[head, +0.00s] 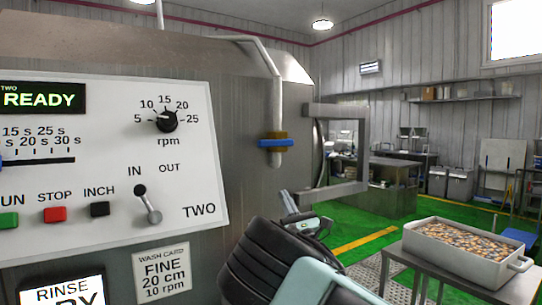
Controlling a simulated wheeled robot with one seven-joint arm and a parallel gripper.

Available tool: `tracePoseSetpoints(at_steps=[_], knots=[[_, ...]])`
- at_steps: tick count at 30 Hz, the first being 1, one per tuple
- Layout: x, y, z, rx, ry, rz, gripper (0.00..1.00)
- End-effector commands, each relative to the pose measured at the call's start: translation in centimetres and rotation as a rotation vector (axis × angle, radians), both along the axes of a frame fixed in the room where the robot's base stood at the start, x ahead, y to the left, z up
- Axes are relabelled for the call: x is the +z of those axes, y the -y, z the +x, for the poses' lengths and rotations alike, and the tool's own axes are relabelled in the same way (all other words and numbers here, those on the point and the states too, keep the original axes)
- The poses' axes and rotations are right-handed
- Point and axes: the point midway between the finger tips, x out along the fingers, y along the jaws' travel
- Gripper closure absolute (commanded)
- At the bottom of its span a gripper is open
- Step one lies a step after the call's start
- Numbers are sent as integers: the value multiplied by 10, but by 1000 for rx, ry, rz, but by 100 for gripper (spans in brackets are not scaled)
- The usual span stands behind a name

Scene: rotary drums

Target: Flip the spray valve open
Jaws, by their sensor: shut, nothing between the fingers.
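The spray valve is a brass-coloured body (272,135) on a grey pipe (275,95) that runs down the front of the steel drum housing. Its blue lever (276,143) lies level, crosswise to the upright pipe. The pipe's open end shows just under the lever. My gripper (287,198) is shut and empty, below and slightly right of the pipe's end, apart from the valve. My dark arm links hide part of the housing's lower right; the fingertips show only small.
The control panel (100,160) with a rpm knob (167,121) and an IN/OUT lever (148,205) is left of the valve. A grey bracket frame (363,150) juts out at right. A tray of small pieces (412,235) stands on a table at lower right.

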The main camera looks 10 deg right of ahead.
Motion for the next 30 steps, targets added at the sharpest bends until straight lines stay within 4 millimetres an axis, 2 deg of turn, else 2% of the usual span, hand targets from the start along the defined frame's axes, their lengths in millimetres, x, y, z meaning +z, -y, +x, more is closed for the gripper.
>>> tracePoseSetpoints(at_steps=[9, 14, 28, 30], knots=[[1, 0, 0, -1, 2, -3, 100], [10, -2, 7, -1, 2, -2, 100], [77, -22, 67, 1, 2, -2, 100], [88, -22, 68, -1, 1, 0, 100]])
